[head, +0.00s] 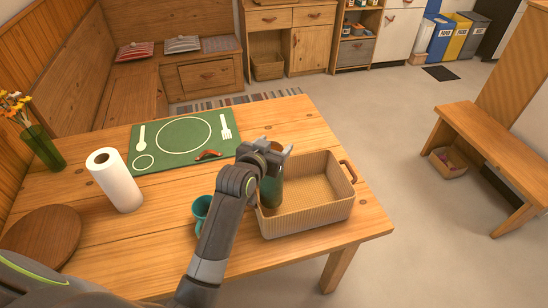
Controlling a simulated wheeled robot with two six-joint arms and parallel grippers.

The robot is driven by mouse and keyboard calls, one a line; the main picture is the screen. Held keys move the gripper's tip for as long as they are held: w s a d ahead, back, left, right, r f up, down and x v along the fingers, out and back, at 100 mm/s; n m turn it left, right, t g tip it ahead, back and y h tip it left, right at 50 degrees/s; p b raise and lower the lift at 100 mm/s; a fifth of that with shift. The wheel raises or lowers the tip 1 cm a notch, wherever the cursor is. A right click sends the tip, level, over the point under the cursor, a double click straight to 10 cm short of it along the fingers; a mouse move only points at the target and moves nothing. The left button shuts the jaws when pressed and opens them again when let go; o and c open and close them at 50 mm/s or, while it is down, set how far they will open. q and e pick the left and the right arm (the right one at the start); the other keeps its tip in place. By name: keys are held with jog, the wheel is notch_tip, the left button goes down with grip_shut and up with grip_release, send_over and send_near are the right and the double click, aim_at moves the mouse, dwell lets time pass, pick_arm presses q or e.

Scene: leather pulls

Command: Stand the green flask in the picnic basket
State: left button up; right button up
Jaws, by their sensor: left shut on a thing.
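The green flask (270,190) is upright at the left end of the picnic basket (312,217), a tan woven rectangular basket with a brown handle at its right end. My left gripper (283,151) is above the basket's left part and shut on the flask near its top. The flask's lower part is within the basket's outline. My arm hides part of the flask and the basket's left wall, and I cannot tell whether the flask's base touches the basket floor. My right gripper is not in view.
A teal mug (202,209) stands close left of the basket, partly behind my arm. The basket's right part is empty.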

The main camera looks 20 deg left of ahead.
pick_arm(q)
notch_tip(320, 180, down, 4)
jog(key=shift+f, duration=0.2)
dwell(0.3)
jog(key=shift+f, duration=0.2)
jog(key=o, duration=1.4)
jog(key=shift+o, duration=0.2)
jog(key=b+v, duration=0.1)
jog(key=v, duration=1.1)
